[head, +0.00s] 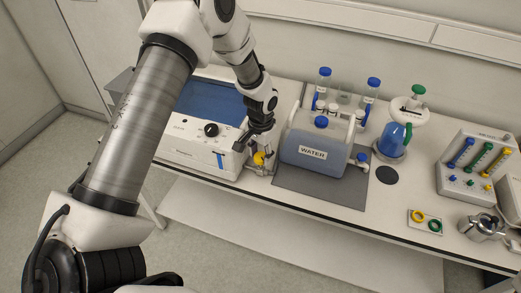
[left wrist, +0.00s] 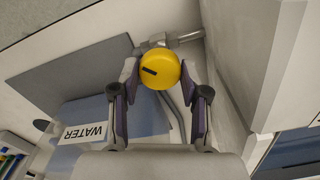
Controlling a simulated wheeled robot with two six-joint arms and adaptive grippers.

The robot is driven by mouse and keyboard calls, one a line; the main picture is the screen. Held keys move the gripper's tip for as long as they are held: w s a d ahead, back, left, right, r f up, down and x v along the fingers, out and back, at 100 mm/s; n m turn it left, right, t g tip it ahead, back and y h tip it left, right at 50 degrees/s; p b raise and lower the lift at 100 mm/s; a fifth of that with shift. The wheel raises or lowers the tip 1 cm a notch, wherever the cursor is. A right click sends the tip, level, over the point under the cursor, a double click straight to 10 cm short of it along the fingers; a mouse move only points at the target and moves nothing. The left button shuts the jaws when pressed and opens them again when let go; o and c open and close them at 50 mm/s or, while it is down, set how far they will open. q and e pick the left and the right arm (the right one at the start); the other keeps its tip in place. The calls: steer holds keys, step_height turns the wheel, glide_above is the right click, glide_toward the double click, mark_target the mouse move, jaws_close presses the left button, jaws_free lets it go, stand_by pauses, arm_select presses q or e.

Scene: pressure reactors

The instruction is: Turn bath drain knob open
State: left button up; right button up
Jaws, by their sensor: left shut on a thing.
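The yellow drain knob (head: 259,158) sits low at the front right corner of the white bath (head: 190,150), which has a blue top. In the left wrist view the knob (left wrist: 163,72) is a round cap with a short black mark pointing left. It sits by a metal pipe fitting (left wrist: 182,39). My left gripper (head: 260,152) reaches down to the knob from above. Its two fingers (left wrist: 160,78) are closed on the knob's sides. In the head view the fingers partly hide the knob. My right gripper is not in view.
A WATER container (head: 318,150) stands on a grey mat (head: 330,193) close to the right of my left gripper. The bath's black dial (head: 211,130) is to the left. A blue flask (head: 395,138) and a rack of coloured tubes (head: 478,163) stand farther right.

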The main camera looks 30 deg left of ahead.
mark_target(261, 156)
arm_select(q)
steer(key=n+p, duration=0.2)
steer(key=n, duration=0.3)
steer(key=shift+n+p, duration=1)
steer(key=shift+n, duration=1.1)
steer(key=shift+f, duration=0.1)
steer(key=o, duration=1.1)
steer(key=shift+c, duration=0.2)
steer(key=shift+o, duration=0.4)
step_height(261, 156, up, 12)
